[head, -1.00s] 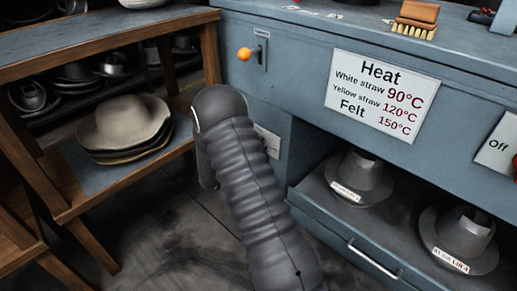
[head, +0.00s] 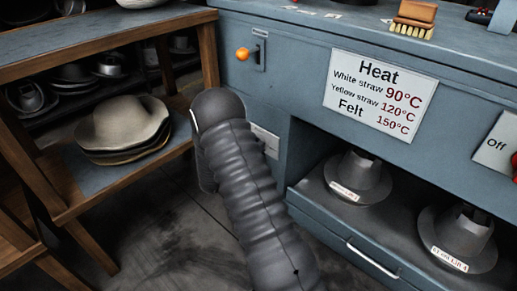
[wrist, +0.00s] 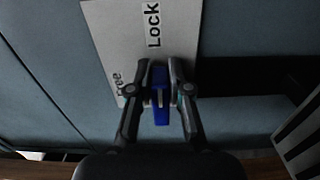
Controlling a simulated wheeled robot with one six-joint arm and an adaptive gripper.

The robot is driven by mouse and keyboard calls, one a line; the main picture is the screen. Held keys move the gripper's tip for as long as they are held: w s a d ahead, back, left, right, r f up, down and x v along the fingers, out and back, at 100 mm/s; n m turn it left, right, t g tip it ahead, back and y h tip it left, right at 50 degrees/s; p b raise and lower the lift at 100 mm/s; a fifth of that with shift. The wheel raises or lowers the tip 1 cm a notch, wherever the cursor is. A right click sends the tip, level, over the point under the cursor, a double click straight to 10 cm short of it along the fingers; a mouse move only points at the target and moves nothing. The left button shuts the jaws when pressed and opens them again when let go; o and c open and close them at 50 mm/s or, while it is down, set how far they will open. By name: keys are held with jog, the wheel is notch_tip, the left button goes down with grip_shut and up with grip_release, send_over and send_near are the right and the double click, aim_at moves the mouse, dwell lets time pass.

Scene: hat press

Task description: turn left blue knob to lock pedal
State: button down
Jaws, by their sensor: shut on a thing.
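The blue knob (wrist: 160,108) shows in the wrist view, in front of a pale plate (wrist: 112,40) with the words "Lock" and, partly covered, what looks like "Free". My gripper (wrist: 160,80) has a finger on each side of the knob and is shut on it. The knob's long side lies along the fingers, pointing down the picture. In the head view my arm covers the gripper and the knob; only a piece of the plate (head: 266,141) shows to its right. The pedal is not in view.
An orange-knobbed lever (head: 243,54) sits on the blue cabinet above my arm. A wooden shelf with hats (head: 122,125) stands close at left. An open bay with hat blocks (head: 357,178) lies at right.

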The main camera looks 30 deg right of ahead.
jog(key=shift+w+a, duration=0.15)
jog(key=shift+w, duration=0.05)
jog(key=c, duration=1.1)
grip_release()
jog(key=shift+a, duration=0.1)
jog(key=shift+s+d, duration=0.1)
jog(key=shift+d, duration=0.1)
jog(key=v, duration=1.2)
